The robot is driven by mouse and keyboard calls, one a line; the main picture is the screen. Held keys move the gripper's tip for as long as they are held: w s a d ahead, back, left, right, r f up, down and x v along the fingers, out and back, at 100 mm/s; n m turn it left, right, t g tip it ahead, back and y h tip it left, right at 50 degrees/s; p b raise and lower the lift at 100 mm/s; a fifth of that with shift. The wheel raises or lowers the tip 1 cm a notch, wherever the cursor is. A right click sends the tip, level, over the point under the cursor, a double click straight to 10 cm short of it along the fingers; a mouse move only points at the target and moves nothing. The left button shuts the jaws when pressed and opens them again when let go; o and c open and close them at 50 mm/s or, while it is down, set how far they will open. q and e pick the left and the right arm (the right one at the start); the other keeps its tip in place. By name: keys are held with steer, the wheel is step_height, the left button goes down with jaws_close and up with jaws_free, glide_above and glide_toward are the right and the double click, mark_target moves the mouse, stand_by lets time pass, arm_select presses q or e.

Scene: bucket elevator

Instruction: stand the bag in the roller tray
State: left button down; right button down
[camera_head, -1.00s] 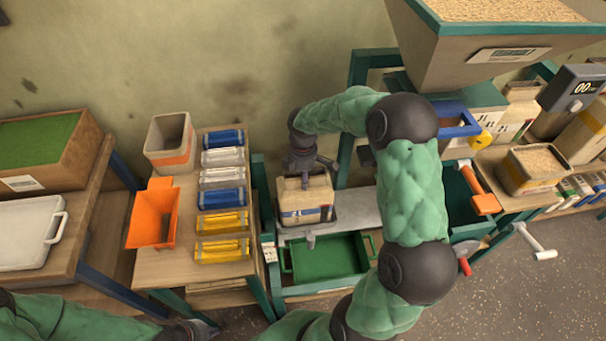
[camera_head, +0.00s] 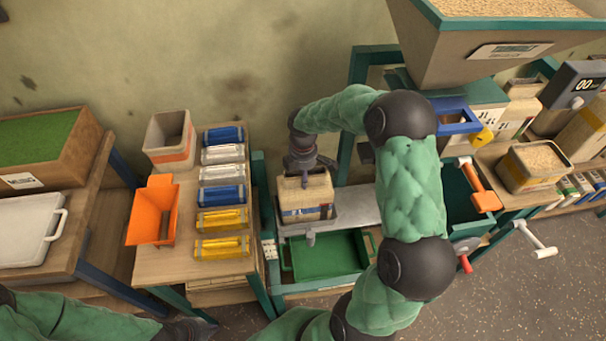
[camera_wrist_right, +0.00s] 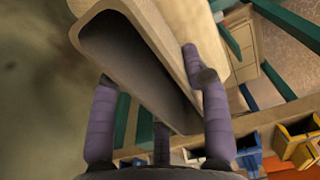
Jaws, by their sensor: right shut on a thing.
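The right wrist view shows the bag (camera_wrist_right: 150,60) between the purple fingers of this gripper (camera_wrist_right: 160,110). My left gripper (camera_head: 195,329) is dark and cut off at the bottom edge; its jaws are unclear.
A green crate (camera_head: 325,262) sits below the tray. To the left, a wooden table holds an orange scoop (camera_head: 153,212), a bin (camera_head: 169,138) and several coloured packs (camera_head: 222,195). A grain hopper (camera_head: 470,55) hangs upper right. A filled grain bag (camera_head: 535,165) stands at right.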

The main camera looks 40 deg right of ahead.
steer(key=shift+f, duration=0.1)
steer(key=c, duration=0.5)
jaws_free()
step_height(320, 180, up, 12)
stand_by(0.3)
